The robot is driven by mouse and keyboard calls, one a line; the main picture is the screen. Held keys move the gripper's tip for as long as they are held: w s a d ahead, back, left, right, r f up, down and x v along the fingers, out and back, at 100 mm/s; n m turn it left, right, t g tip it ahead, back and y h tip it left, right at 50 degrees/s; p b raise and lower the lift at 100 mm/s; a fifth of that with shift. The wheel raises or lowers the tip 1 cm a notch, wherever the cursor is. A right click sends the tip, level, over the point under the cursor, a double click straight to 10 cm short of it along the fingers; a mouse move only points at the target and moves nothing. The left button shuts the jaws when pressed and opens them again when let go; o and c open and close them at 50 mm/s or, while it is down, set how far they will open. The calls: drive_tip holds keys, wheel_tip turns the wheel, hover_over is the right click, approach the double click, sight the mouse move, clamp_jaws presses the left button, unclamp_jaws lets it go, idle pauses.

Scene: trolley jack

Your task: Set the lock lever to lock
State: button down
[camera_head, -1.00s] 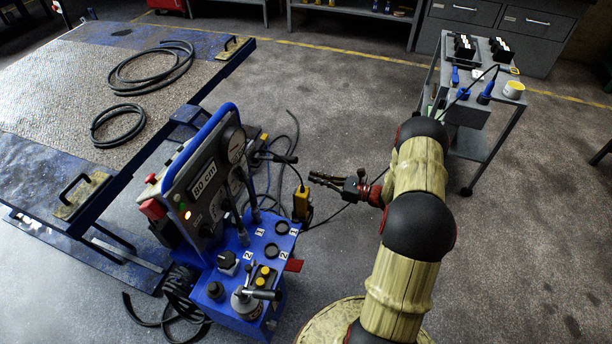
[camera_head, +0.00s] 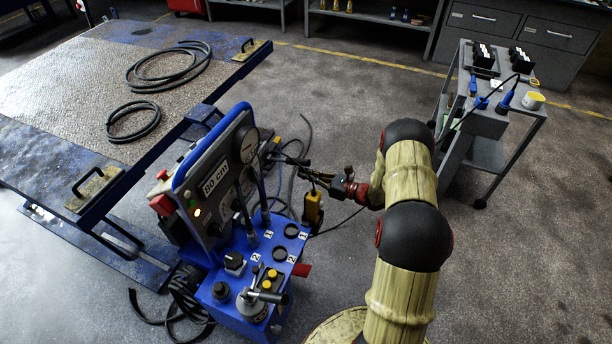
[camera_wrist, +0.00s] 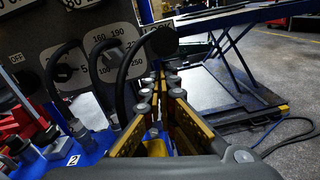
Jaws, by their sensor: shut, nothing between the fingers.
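The lock lever (camera_head: 288,160) shows in the head view as a dark bar sticking out from the right side of the blue jack console (camera_head: 215,170). In the wrist view a round black knob (camera_wrist: 162,40), apparently the lever's end, stands just beyond my fingertips and partly covers a label reading "LOCK". My gripper (camera_head: 304,173) is shut and empty, close to the lever's outer end. In the wrist view its fingers (camera_wrist: 164,78) point at the panel, just below the knob. I cannot tell whether they touch it.
A yellow pendant (camera_head: 313,208) hangs below my gripper beside the console. A blue lift table (camera_head: 75,100) with coiled cables stands at left, a grey trolley (camera_head: 490,120) at right.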

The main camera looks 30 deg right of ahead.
drive_tip(key=shift+r, duration=0.1)
drive_tip(key=shift+r+g+p, duration=0.3)
drive_tip(key=shift+r+p, duration=0.15)
drive_tip(key=shift+p, duration=0.3)
drive_tip(key=shift+r+h+p, duration=0.2)
drive_tip(key=shift+h+p, duration=0.1)
drive_tip(key=w+a+r+g+h+p, duration=0.2)
drive_tip(key=r+p, duration=0.4)
drive_tip(key=p, duration=0.3)
drive_tip(key=w+a+r+g+h+p, duration=0.2)
drive_tip(key=r+g+p, duration=0.3)
drive_tip(key=p, duration=0.5)
drive_tip(key=shift+w+r+g+h, duration=0.3)
drive_tip(key=shift+w+r+h, duration=0.2)
drive_tip(key=shift+w+h, duration=0.2)
drive_tip(key=shift+r, duration=0.1)
drive_tip(key=shift+r, duration=0.1)
